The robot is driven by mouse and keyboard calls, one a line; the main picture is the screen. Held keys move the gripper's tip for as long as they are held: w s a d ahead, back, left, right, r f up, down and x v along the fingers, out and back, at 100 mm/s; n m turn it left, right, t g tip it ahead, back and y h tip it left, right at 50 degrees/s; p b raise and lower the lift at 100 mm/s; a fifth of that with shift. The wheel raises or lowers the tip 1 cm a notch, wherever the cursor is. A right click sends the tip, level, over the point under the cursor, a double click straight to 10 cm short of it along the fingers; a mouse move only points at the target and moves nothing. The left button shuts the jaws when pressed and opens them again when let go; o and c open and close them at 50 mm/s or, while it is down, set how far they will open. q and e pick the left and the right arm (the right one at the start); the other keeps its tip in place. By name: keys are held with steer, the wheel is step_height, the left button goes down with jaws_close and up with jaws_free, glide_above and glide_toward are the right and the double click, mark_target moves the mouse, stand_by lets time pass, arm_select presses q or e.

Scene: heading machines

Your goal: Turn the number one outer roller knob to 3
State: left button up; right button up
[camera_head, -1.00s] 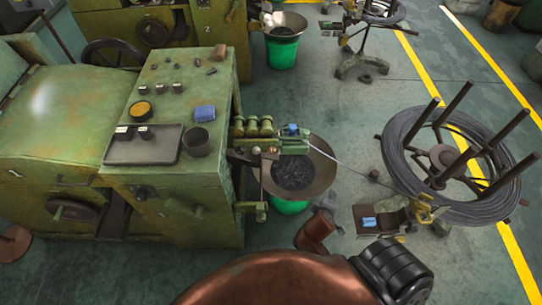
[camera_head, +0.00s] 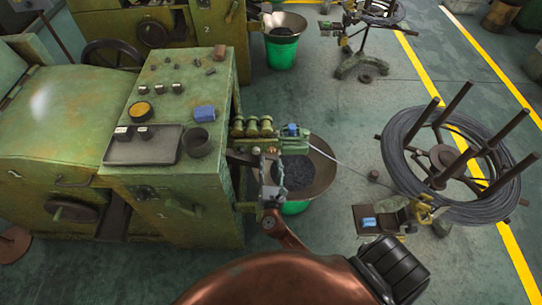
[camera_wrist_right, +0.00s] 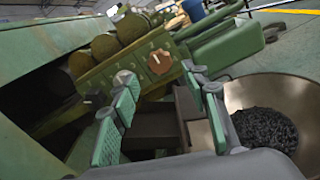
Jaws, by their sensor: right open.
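The green roller unit (camera_head: 255,128) juts from the right side of the green machine. In the right wrist view its sloping front plate carries a brown knob (camera_wrist_right: 159,61) with pale dial marks that I cannot read, and a grey round knob (camera_wrist_right: 124,79) to its left. Thick rollers (camera_wrist_right: 104,47) lie behind the plate. My right gripper (camera_head: 268,168) is at the front of this unit. In the right wrist view its green-padded fingers (camera_wrist_right: 163,82) are spread and empty, with the brown knob beyond the gap between the tips, apparently untouched. My left gripper is not in view.
A bowl of dark metal pieces (camera_head: 321,178) stands close to the right of my gripper. A wire (camera_head: 345,164) runs from the unit to the wire coil (camera_head: 401,151).

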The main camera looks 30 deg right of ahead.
mark_target(271, 153)
steer(key=shift+x, duration=2.35)
jaws_close()
